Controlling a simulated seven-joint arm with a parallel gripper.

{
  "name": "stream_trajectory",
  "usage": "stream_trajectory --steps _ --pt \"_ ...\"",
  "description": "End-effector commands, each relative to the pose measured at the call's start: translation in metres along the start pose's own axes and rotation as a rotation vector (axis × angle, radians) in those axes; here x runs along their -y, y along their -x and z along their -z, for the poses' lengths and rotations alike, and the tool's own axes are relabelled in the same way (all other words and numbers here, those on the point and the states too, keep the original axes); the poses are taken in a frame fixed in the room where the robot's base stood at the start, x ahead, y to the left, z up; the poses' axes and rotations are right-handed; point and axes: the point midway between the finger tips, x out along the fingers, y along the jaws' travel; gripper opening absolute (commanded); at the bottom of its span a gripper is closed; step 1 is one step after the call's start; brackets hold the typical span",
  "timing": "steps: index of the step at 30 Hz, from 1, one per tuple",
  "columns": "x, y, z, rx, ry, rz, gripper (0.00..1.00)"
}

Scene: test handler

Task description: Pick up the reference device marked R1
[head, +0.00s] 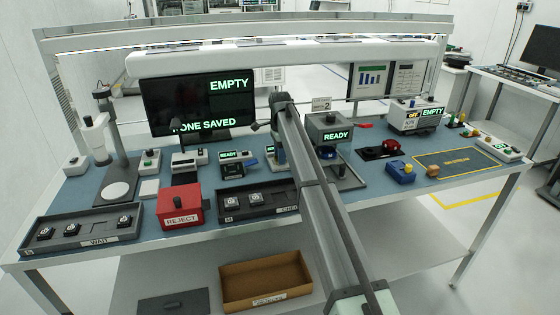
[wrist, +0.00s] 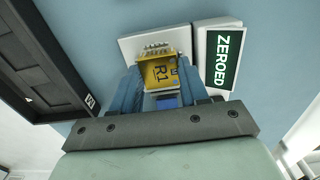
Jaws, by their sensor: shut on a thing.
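The yellow reference device marked R1 (wrist: 160,72) sits between the two blue fingers of my gripper (wrist: 158,82) in the wrist view. My gripper is shut on its sides. The R1 label faces the camera, and small metal pins show along its far edge. A white plate (wrist: 130,43) lies behind or under it; I cannot tell whether the device touches it. In the head view my arm reaches across the bench and hides R1.
A display reading ZEROED (wrist: 224,60) stands close right of R1. A dark tray (wrist: 50,50) is at left. In the head view, a red REJECT box (head: 180,205), a WAIT tray (head: 70,244) and a READY unit (head: 330,133) flank my arm. An open brown box (head: 265,280) is below.

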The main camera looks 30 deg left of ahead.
Motion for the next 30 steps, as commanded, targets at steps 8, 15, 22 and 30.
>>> stream_trajectory --steps 8,15,22,30 --pt "0.000 0.002 0.000 0.000 0.000 0.000 0.17" --pt "0.000 0.011 0.000 0.000 0.000 0.001 0.17" --pt "0.000 0.020 0.000 0.000 0.000 0.000 0.17" --pt "0.000 0.030 0.000 0.000 0.000 0.000 0.17"
